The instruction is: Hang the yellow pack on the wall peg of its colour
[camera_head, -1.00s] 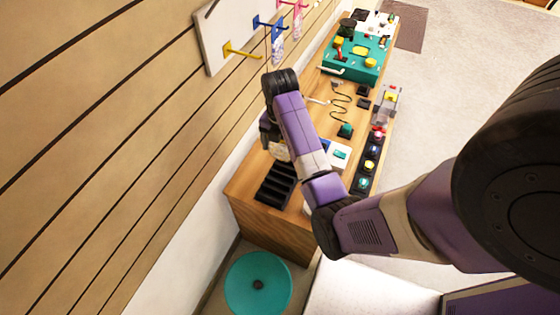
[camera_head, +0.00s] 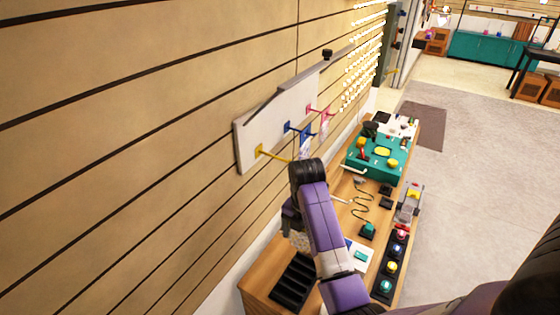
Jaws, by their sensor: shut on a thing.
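The yellow peg (camera_head: 273,155) sticks out of a white board (camera_head: 247,148) on the slatted wall, at the board's near end. It looks empty. My gripper (camera_head: 293,222) is below and to the right of this peg in the picture, mostly hidden behind my purple wrist. It is shut on a pale, yellowish pack, the yellow pack (camera_head: 300,242), which shows only in part below the jaws. The pack hangs over the near end of the wooden bench and looks apart from the peg.
A blue peg (camera_head: 297,130) and a pink peg (camera_head: 318,111) further along the board carry small packs. The bench (camera_head: 262,272) below holds a black slotted tray (camera_head: 293,283), a teal box (camera_head: 372,168) and several small devices.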

